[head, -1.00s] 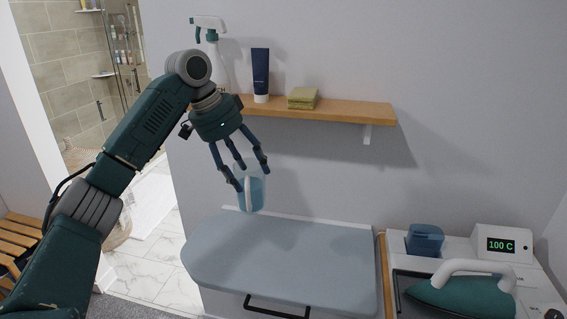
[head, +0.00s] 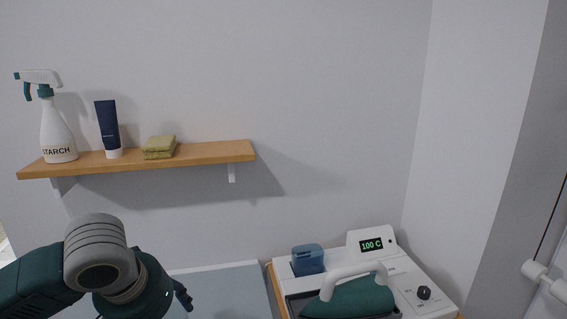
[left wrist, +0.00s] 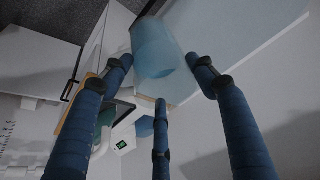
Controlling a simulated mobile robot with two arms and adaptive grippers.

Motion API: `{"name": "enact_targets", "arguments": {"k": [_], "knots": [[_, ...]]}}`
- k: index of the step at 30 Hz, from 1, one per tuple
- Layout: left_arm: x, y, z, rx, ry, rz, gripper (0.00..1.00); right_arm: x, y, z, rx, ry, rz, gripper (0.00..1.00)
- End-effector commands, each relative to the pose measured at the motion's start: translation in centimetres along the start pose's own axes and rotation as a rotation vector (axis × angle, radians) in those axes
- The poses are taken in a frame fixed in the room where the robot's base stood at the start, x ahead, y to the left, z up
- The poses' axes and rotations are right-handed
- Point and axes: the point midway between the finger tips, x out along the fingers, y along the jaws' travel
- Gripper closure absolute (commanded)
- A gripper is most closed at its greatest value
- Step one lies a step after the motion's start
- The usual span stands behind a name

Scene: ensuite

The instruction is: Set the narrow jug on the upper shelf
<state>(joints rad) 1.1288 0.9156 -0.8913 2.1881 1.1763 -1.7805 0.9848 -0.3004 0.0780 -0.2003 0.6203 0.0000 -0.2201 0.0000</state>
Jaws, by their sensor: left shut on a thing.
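In the head view my left wrist is at the bottom left, below the shelf, with one dark finger showing; the jug is out of sight there. The wooden wall shelf (head: 215,153) is above and beyond my wrist. My right gripper is in neither view.
On the shelf stand a starch spray bottle (head: 57,135), a dark blue tube (head: 108,128) and folded green cloths (head: 159,147). The shelf's right end is bare. Below are an ironing board (head: 225,290), a blue container (head: 307,260) and an iron (head: 350,298).

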Motion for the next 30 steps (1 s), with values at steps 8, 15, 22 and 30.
{"name": "enact_targets", "arguments": {"k": [8,15,22,30], "knots": [[0.4,2.7,3.9,-0.067,0.002,-0.027,0.99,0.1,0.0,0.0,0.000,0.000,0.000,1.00],[0.3,2.7,4.0,-0.075,0.004,-0.030,0.99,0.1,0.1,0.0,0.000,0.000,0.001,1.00],[0.3,2.7,3.9,-0.075,0.004,-0.031,0.99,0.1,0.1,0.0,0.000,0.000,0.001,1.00],[1.2,2.8,4.5,-0.074,-0.003,-0.026,0.99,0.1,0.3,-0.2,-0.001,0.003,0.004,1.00]]}}
